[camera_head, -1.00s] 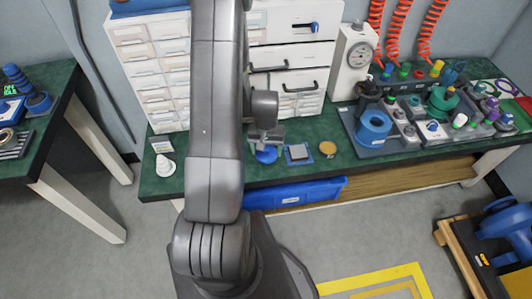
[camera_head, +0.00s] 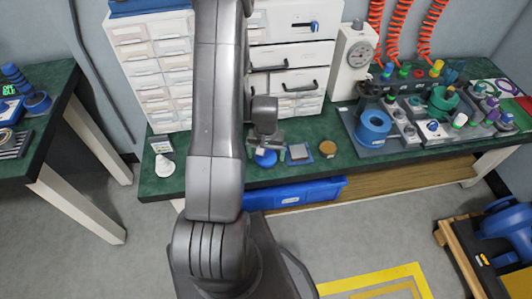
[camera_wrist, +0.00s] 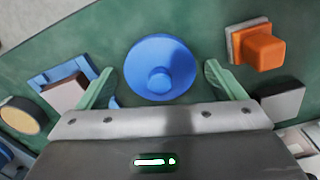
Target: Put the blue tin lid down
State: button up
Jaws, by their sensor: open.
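The blue tin lid (camera_wrist: 160,64) is a round blue disc with a raised knob in the middle. In the wrist view it lies between the two spread green fingers of my gripper (camera_wrist: 159,72), with a gap visible on both sides. My gripper is open. In the head view the lid (camera_head: 266,158) is on the green bench top (camera_head: 386,163), just below my gripper (camera_head: 267,139), which partly covers it. The exact height of the fingers above the bench is hard to tell.
Beside the lid are a blue-framed square tile (camera_wrist: 66,92) and a round tan disc (camera_wrist: 20,115). An orange block (camera_wrist: 257,48) and a dark block (camera_wrist: 284,103) are on the other side. White drawers (camera_head: 295,80) stand behind; a dial gauge (camera_head: 359,55) is to the right.

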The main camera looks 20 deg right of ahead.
notch_tip(320, 180, up, 12)
jog(key=shift+r+p, duration=0.15)
jog(key=shift+p, duration=0.3)
